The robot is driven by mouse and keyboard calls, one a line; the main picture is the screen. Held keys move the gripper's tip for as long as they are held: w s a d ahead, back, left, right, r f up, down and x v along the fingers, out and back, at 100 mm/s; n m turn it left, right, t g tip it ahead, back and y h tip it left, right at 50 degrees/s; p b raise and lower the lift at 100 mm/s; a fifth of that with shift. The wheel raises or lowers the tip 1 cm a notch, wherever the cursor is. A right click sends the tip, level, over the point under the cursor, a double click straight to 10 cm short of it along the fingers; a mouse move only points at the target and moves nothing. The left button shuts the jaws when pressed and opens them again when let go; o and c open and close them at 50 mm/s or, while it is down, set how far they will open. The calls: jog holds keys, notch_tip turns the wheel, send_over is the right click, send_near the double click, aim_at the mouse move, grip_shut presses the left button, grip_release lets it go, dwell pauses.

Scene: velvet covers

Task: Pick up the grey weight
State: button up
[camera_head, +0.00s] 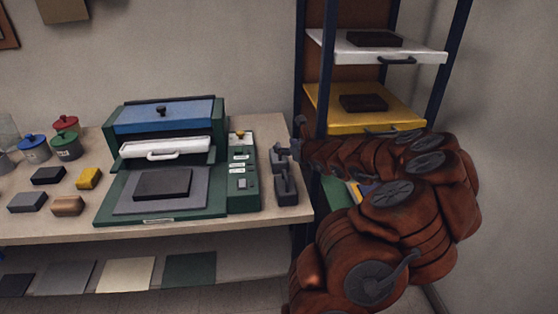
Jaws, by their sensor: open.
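A dark grey weight (286,188) with an upright handle stands on the table at its right end, beside the green press. A second, similar grey shape (281,157) stands just behind it, partly covered by the end of my arm; it looks like another weight. My gripper (298,148) is at the far end of my brown arm, reaching in from the right, close to these grey things. It is open and appears to hold nothing. Its fingers are small and dark here, and I cannot tell whether they touch a weight.
The green press (160,216) with a blue top and white handle fills the table's middle, a dark block (163,184) on its plate. Small blocks and lidded pots (67,146) stand left. A shelf rack with white (420,56) and yellow (380,119) trays rises behind my arm.

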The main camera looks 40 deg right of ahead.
aim_at(288, 161)
jog(key=shift+w+d+f+m, duration=0.25)
jog(key=shift+w+d+f, duration=0.1)
jog(key=shift+d+f, duration=0.25)
jog(key=shift+w+d+f+m, duration=0.25)
jog(key=shift+w+d+f, duration=0.15)
jog(key=shift+f, duration=0.2)
jog(key=shift+p+x, duration=0.85)
jog(key=shift+x, duration=1.65)
jog(key=shift+a, duration=0.1)
grip_shut()
